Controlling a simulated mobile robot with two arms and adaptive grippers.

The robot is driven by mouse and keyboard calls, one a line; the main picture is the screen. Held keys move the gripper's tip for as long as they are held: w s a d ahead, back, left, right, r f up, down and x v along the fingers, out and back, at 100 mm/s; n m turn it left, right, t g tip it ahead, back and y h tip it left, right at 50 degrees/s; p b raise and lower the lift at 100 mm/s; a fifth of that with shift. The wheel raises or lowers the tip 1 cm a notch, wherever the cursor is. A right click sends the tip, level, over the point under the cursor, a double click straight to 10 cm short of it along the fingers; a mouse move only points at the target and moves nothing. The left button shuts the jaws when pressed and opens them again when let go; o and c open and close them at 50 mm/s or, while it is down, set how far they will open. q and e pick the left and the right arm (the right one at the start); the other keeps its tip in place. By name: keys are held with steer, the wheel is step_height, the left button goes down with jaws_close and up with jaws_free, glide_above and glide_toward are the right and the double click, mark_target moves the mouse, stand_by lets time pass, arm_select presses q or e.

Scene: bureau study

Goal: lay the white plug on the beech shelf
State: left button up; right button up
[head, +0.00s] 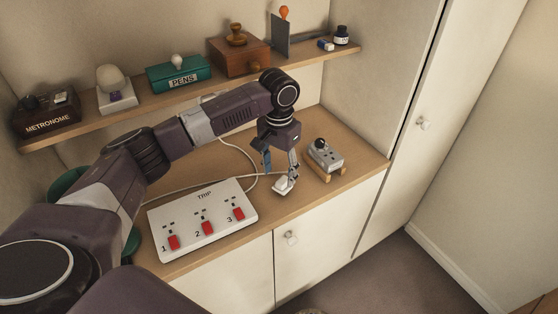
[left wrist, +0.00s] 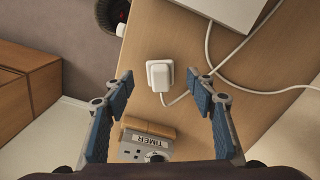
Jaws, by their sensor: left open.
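The white plug (head: 283,186) lies on the wooden worktop near its front edge, with a white cord attached. It also shows in the left wrist view (left wrist: 160,75), between the tips of my open, blue-padded fingers. My left gripper (head: 280,172) points down at the plug, and its fingers stand to either side of it. The wooden wall shelf (head: 135,97), pale beech in colour, runs above and behind the worktop. My right gripper is not in view.
A white power strip (head: 205,222) with red switches lies left of the plug. A grey timer (head: 325,156) on a wooden stand is to the right.

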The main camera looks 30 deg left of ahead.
mark_target(279, 184)
arm_select(q)
step_height(279, 184, up, 7)
steer(key=b, duration=0.1)
steer(key=shift+f, duration=0.15)
stand_by(0.4)
